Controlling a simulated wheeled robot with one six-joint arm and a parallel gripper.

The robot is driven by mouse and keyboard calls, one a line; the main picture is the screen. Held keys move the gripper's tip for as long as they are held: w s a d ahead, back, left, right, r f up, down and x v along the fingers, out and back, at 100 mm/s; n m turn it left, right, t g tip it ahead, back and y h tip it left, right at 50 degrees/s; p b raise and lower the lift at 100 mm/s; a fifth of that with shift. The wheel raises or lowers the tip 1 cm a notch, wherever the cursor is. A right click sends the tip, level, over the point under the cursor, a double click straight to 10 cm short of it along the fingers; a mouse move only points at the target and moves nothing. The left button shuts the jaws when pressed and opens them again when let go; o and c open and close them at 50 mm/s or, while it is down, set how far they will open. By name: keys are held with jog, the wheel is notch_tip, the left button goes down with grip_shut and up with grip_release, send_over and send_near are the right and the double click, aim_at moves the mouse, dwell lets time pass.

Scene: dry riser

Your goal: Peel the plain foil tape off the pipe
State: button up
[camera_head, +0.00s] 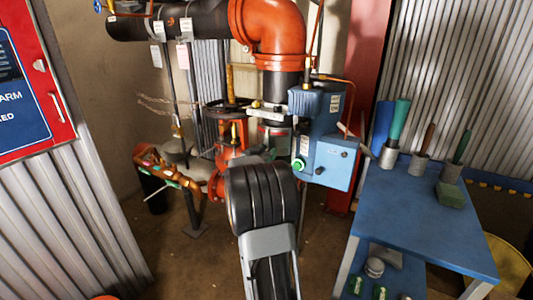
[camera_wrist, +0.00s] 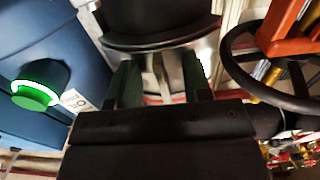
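The vertical pipe run has an orange elbow (camera_head: 270,25) and a black section (camera_head: 282,86) below it in the head view. My gripper is near the pipe fittings, hidden behind my own arm in the head view. In the wrist view my gripper (camera_wrist: 160,82) has its two green-padded fingers apart. Pale grey strips (camera_wrist: 167,75) show between the fingers; I cannot tell if they are tape, or if the fingers touch them. A black rounded surface (camera_wrist: 160,25) lies just beyond the fingertips. I cannot clearly pick out the plain foil tape in either view.
A blue box (camera_head: 328,150) with a green button (camera_wrist: 36,85) stands close beside the pipe. A handwheel (camera_wrist: 280,70) is on the other side. A blue table (camera_head: 425,215) with tools stands at right. A red alarm panel (camera_head: 35,80) is at left.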

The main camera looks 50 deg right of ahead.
grip_shut()
dwell(0.4)
jog(key=shift+a, duration=0.15)
jog(key=p+v, duration=0.1)
jog(key=v, duration=0.9)
jog(key=shift+a+p, duration=0.25)
jog(key=shift+p, duration=0.15)
dwell(0.9)
dwell(0.5)
